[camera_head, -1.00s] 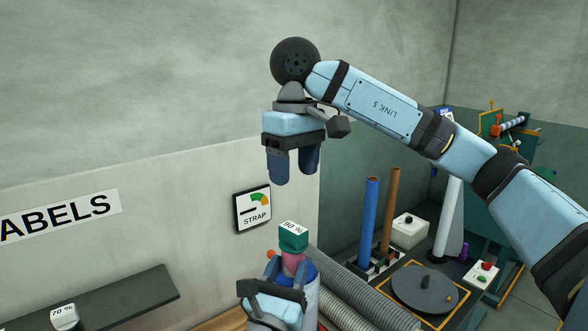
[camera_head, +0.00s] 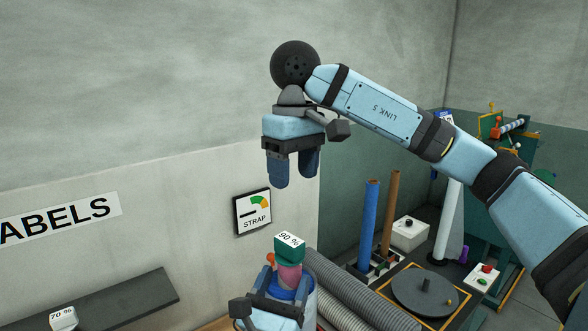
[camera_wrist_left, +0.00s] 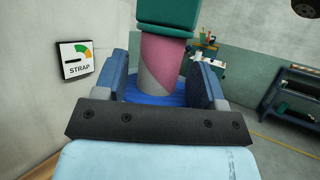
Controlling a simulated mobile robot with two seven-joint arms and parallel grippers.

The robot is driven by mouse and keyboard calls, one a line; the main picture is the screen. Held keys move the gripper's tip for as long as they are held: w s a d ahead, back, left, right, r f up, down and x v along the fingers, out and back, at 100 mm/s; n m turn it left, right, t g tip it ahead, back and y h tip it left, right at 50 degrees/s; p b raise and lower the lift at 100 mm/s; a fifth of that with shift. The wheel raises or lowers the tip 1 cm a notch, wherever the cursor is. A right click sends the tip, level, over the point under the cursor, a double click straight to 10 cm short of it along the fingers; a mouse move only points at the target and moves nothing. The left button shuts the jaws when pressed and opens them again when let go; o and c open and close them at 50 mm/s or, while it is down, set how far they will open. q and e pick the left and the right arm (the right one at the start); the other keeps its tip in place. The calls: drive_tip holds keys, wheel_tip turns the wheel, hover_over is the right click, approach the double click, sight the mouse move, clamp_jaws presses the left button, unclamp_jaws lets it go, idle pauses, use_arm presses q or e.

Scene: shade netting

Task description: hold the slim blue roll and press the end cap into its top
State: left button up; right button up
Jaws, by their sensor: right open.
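The slim blue roll (camera_head: 370,225) stands upright in a dark holder at the right of the head view, away from both grippers. I cannot make out an end cap with certainty. My right gripper (camera_head: 293,178) hangs high in front of the wall, fingers down, open and empty. My left gripper (camera_head: 285,287) is low in the head view, also seen in the left wrist view (camera_wrist_left: 158,85). Its fingers stand either side of a pink-and-grey cylinder (camera_wrist_left: 165,62) topped by a teal block (camera_head: 289,250) labelled 90 %. Whether they touch anything is unclear.
A brown roll (camera_head: 391,210) stands beside the blue one. A dark round plate (camera_head: 415,290) with a knob, a white box (camera_head: 409,233) and grey ribbed rolls (camera_head: 350,290) lie nearby. A shelf (camera_head: 110,300) carries a 70 % block. A STRAP sign (camera_head: 252,213) hangs on the wall.

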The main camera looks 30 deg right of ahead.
use_arm(q)
drive_tip(key=shift+o, duration=0.5)
drive_tip(key=v, duration=0.8)
